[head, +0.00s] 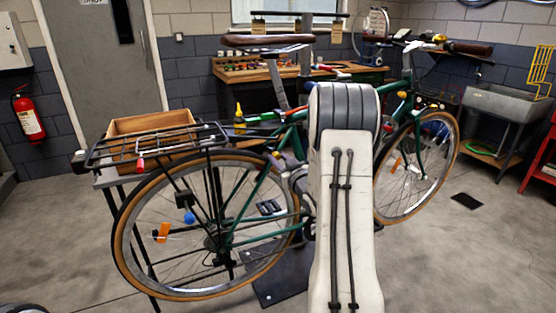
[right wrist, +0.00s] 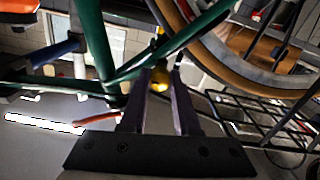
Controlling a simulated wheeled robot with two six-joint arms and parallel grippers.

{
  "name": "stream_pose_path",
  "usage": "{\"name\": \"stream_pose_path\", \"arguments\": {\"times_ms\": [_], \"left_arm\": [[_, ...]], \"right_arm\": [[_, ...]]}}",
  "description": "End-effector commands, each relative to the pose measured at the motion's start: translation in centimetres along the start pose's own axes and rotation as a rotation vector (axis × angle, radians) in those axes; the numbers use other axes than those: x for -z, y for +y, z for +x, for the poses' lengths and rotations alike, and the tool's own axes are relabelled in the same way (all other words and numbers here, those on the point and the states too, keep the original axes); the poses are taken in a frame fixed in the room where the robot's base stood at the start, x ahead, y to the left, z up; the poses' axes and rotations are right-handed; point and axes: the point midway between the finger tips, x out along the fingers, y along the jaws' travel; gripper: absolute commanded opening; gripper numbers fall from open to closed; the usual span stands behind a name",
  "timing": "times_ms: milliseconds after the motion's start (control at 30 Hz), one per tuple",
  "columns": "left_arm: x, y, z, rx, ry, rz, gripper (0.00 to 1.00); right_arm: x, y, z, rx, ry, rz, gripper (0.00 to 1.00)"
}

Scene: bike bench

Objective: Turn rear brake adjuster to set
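The green bicycle (head: 250,222) is held up in the middle of the head view, rear wheel to the left. A small yellow knob (right wrist: 160,79) shows in the right wrist view beside the green frame tubes and near the wheel; it looks like the rear brake adjuster. My right gripper (right wrist: 161,75) has its two fingers on either side of this knob, close around it. I cannot tell whether they touch it. In the head view my right arm hides much of the bike's middle, and the knob cannot be made out. My left gripper is not in view.
A black rear rack (head: 150,147) is over the rear wheel, with a wooden box (head: 150,125) behind it. A workbench (head: 235,92) with tools stands at the back, and a sink (head: 505,100) at the right. The floor at the front right is clear.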

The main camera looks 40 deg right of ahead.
Motion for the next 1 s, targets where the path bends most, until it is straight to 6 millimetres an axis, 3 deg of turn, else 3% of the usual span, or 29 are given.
{"name": "stream_pose_path", "arguments": {"times_ms": [33,67,200,500,833,867,900,1000], "left_arm": [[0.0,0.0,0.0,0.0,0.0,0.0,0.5],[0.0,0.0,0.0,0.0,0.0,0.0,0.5],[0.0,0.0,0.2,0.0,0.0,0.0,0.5],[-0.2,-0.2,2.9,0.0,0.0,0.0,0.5],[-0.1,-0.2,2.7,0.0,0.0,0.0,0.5],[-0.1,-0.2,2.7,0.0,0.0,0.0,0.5],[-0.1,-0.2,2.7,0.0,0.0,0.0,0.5],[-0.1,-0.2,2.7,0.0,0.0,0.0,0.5]], "right_arm": [[0.0,0.0,0.0,0.0,0.0,0.0,0.06],[0.0,0.0,0.0,0.0,0.0,0.0,0.0],[-0.1,0.0,0.0,0.0,0.001,-0.006,0.0],[-0.2,0.0,0.0,0.001,0.004,-0.175,0.0],[0.0,0.0,0.0,0.002,0.0,-0.19,0.0],[0.0,0.0,0.0,0.002,0.0,-0.19,0.41],[0.0,0.0,0.0,0.002,0.0,-0.19,0.56],[0.0,0.0,0.0,0.001,0.0,-0.19,0.6]]}}
